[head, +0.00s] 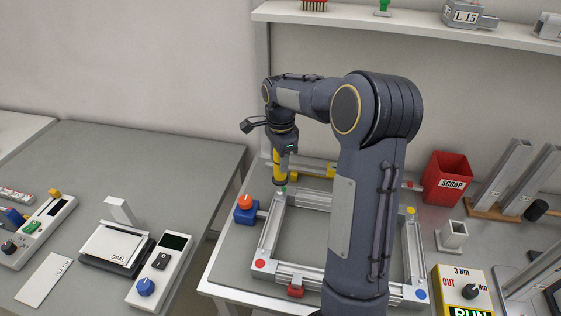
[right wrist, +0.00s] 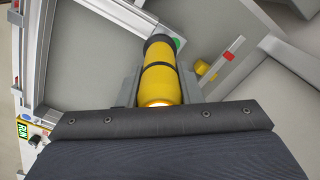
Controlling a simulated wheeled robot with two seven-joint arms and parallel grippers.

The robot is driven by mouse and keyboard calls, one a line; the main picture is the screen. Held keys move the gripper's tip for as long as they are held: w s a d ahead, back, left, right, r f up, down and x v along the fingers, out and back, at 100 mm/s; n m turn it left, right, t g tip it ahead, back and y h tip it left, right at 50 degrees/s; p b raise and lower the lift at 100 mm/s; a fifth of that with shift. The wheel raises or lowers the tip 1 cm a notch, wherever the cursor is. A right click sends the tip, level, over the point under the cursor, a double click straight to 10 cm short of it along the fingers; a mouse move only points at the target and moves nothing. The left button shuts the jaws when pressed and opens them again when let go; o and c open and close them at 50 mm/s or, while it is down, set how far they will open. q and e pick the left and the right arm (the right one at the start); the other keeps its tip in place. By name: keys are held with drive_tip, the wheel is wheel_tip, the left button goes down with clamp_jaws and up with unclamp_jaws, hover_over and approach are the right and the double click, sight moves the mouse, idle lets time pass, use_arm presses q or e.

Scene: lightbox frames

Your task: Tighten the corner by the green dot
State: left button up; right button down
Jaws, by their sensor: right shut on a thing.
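The aluminium frame (head: 270,236) lies on the right bench, with coloured dots at its corners. The green dot (head: 284,189) marks its back left corner and also shows in the right wrist view (right wrist: 177,42). My right gripper (head: 281,152) is shut on a yellow driver (head: 278,166), held upright at that corner. In the right wrist view the driver (right wrist: 160,78) has its dark nose end beside the green dot. I cannot tell whether its tip touches the screw, which is hidden. My left gripper is not in view.
A blue clamp with an orange knob (head: 245,210) and a red clamp (head: 295,289) sit by the frame. My right arm covers part of it. A torque box (head: 462,291) is front right, a red scrap bin (head: 447,178) back right. A shelf (head: 420,28) runs above.

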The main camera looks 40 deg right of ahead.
drive_tip(key=shift+s+f, duration=0.1)
idle(0.5)
drive_tip(key=shift+r+p, duration=2.1)
drive_tip(key=shift+r, duration=0.45)
